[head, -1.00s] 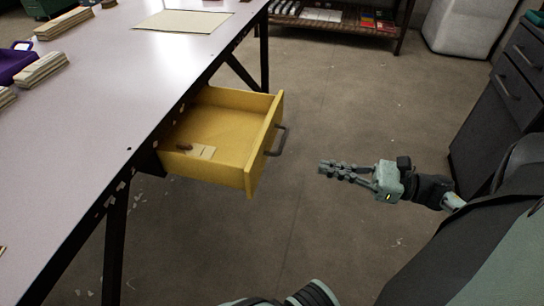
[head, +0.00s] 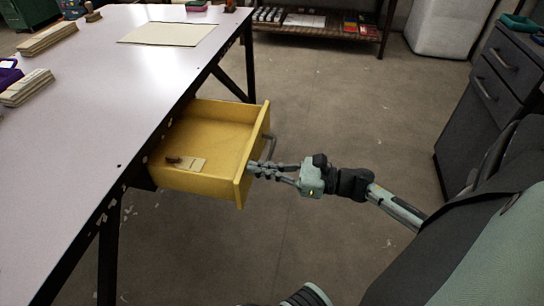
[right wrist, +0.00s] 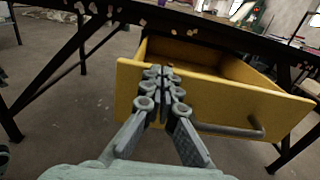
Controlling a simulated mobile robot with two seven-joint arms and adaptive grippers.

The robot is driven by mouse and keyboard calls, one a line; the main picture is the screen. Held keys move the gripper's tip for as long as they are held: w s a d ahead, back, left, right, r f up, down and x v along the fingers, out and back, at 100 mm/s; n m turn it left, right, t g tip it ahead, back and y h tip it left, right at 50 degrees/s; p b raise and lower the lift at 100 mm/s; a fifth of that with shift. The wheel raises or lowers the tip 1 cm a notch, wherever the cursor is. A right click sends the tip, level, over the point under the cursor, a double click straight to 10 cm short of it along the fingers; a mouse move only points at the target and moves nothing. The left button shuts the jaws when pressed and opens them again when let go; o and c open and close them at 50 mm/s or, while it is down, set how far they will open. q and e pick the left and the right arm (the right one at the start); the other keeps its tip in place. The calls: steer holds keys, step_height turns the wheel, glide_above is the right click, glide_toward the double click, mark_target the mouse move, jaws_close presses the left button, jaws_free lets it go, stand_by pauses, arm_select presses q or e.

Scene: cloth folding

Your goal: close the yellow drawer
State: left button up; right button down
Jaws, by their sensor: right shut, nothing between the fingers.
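The yellow drawer (head: 215,130) stands open, pulled out to the right from under the white-topped table (head: 110,110). Inside it lie a small brown object (head: 173,160) and a pale card (head: 192,164). A dark bar handle (head: 269,148) is on its front panel. My right gripper (head: 254,170) is shut and empty, its fingertips at the near part of the drawer front. In the right wrist view the shut fingers (right wrist: 161,75) overlap the yellow front panel (right wrist: 215,105), left of and above the handle (right wrist: 235,131). Whether they touch it I cannot tell. My left gripper is not in view.
A dark grey cabinet (head: 487,110) stands at the right. A low shelf (head: 320,25) with goods and a white bin (head: 440,28) are at the back. The floor right of the drawer is clear apart from my arm.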

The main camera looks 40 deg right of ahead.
steer(key=shift+w+a, duration=0.1)
stand_by(0.3)
